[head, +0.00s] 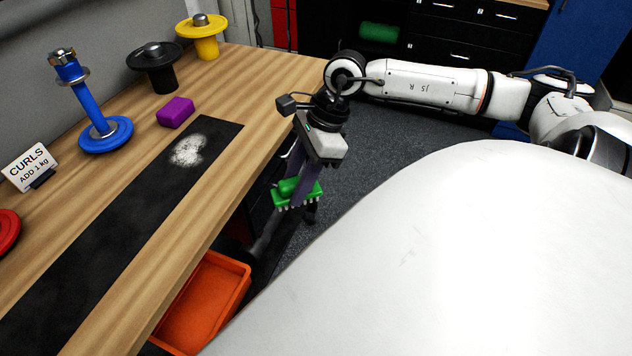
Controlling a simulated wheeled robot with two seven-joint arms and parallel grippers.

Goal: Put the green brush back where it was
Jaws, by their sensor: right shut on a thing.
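The green brush (284,196) is in the head view near the middle, with its bristles pointing down. My right gripper (300,190) points down and is shut on the brush. It holds the brush in the air, just beyond the right edge of the wooden bench (232,85). A black mat (95,235) lies along the bench, with a patch of white powder (188,150) near its far end. My left gripper is not in the picture.
On the bench are a purple block (176,112), a blue dumbbell stand (106,135), black (155,75) and yellow (203,42) weights, a "CURLS" sign (31,166) and part of a red disc (6,231). An orange bin (205,300) is below the bench edge. Dark cabinets (455,48) stand behind.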

